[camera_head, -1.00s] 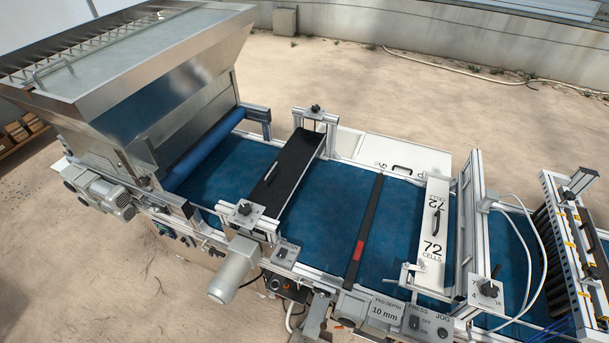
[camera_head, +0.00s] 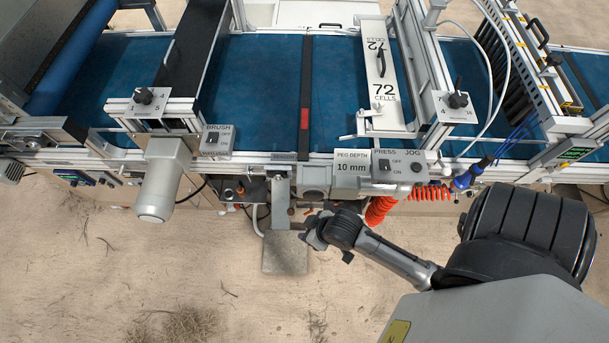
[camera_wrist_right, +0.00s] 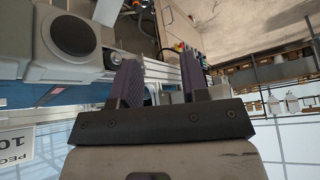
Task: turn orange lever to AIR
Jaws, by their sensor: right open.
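I cannot make out the orange lever for certain in either view. In the head view my right gripper (camera_head: 318,236) is below the front edge of the machine, just right of a grey post with a foot plate. The wrist view shows its two dark fingers (camera_wrist_right: 161,78) apart, with nothing held between them. A tiny orange-red spot (camera_wrist_right: 179,47) shows beyond the fingers; it is too small to identify. My left gripper is not in view.
A coiled orange hose (camera_head: 378,210) hangs right of my right gripper. The machine's front carries a peg depth box (camera_head: 352,167), a press and jog panel (camera_head: 398,168) and a grey motor (camera_head: 160,185). Bare floor (camera_head: 130,270) lies in front.

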